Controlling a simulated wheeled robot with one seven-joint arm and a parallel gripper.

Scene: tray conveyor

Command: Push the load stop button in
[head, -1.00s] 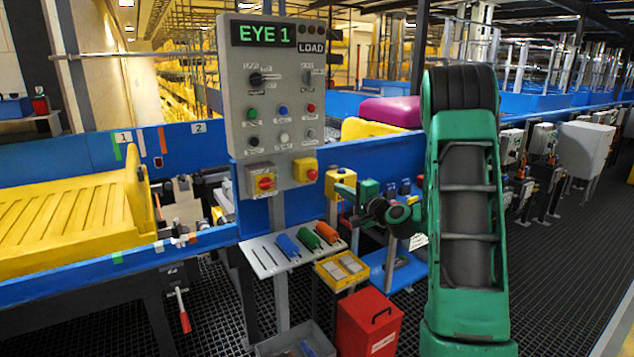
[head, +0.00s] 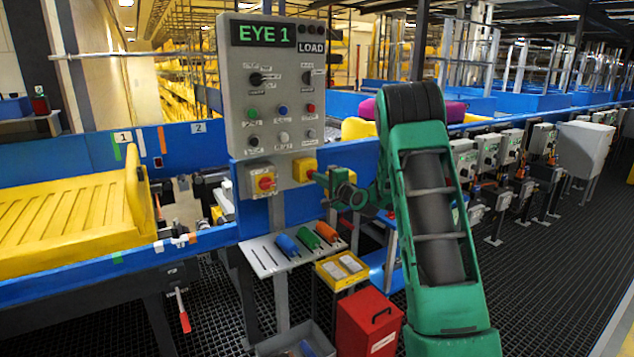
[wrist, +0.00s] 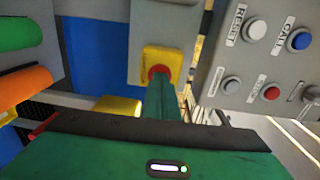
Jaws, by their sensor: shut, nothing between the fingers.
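The large red button (wrist: 155,72) sits on a yellow box (wrist: 176,58) in the wrist view. In the head view this yellow box (head: 299,167) is at the lower right of the grey control panel (head: 240,90), below the LOAD sign. My gripper (head: 320,177) is shut and empty, and its tip is right at the front of that button. In the wrist view the green fingers (wrist: 166,84) point at the button and cover part of it. I cannot tell whether they touch it or whether it is pressed in.
A small red button (wrist: 271,92) and blue and white buttons are on the panel. A shelf with coloured handles (head: 326,232), a yellow bin (head: 342,270) and a red box (head: 369,322) stand below.

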